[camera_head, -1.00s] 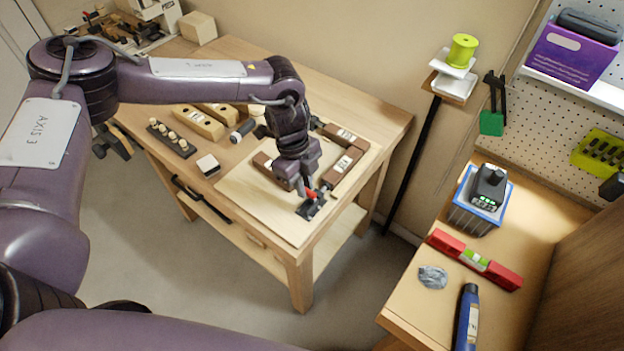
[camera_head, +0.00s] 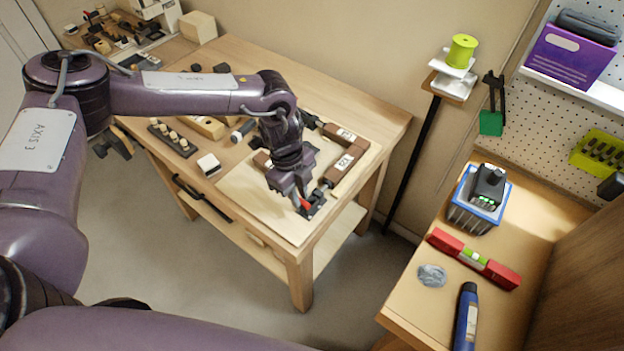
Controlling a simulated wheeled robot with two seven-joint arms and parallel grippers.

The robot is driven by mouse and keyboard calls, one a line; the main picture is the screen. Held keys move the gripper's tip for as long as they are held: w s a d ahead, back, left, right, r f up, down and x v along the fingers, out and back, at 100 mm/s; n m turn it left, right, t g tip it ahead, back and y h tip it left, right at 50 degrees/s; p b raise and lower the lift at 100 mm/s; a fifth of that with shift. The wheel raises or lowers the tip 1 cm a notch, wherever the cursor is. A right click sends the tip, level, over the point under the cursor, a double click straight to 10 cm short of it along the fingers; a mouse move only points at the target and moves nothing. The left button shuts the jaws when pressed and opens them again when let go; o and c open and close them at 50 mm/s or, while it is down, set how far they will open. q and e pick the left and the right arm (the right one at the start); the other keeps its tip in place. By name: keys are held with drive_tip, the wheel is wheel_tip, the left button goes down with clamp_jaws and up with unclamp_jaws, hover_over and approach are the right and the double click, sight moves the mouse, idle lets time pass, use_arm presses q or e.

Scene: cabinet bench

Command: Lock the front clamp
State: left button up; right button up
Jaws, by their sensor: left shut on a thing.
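The front clamp (camera_head: 318,197) is a small dark toggle clamp with a red-tipped handle (camera_head: 306,205). It sits near the front corner of the pale board on the wooden bench, by the end of a brown wooden frame (camera_head: 345,163) with white labels. My left gripper (camera_head: 301,201) reaches down from the upper left and is shut on the red handle, which is now low over the clamp. The fingers and wrist hide part of the clamp and frame. Another dark clamp (camera_head: 311,121) stands at the far side of the frame. My right gripper is out of view.
On the bench left of the board are a dark strip with round knobs (camera_head: 172,138), a white block (camera_head: 208,164) and wooden pieces. A side bench at right holds a red level (camera_head: 473,258), a blue bin (camera_head: 473,215) and a blue bottle (camera_head: 467,318).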

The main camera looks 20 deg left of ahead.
use_arm(q)
drive_tip(key=shift+s+f, duration=0.2)
drive_tip(key=shift+f, duration=0.05)
drive_tip(key=shift+s+a+f, duration=0.25)
drive_tip(key=shift+s+f, duration=0.15)
drive_tip(key=shift+f, duration=0.2)
drive_tip(key=shift+s+f, duration=0.25)
drive_tip(key=shift+f, duration=0.1)
drive_tip(key=o, duration=0.6)
drive_tip(key=shift+w, duration=0.15)
wheel_tip(320, 180, up, 7)
drive_tip(key=p, duration=0.6)
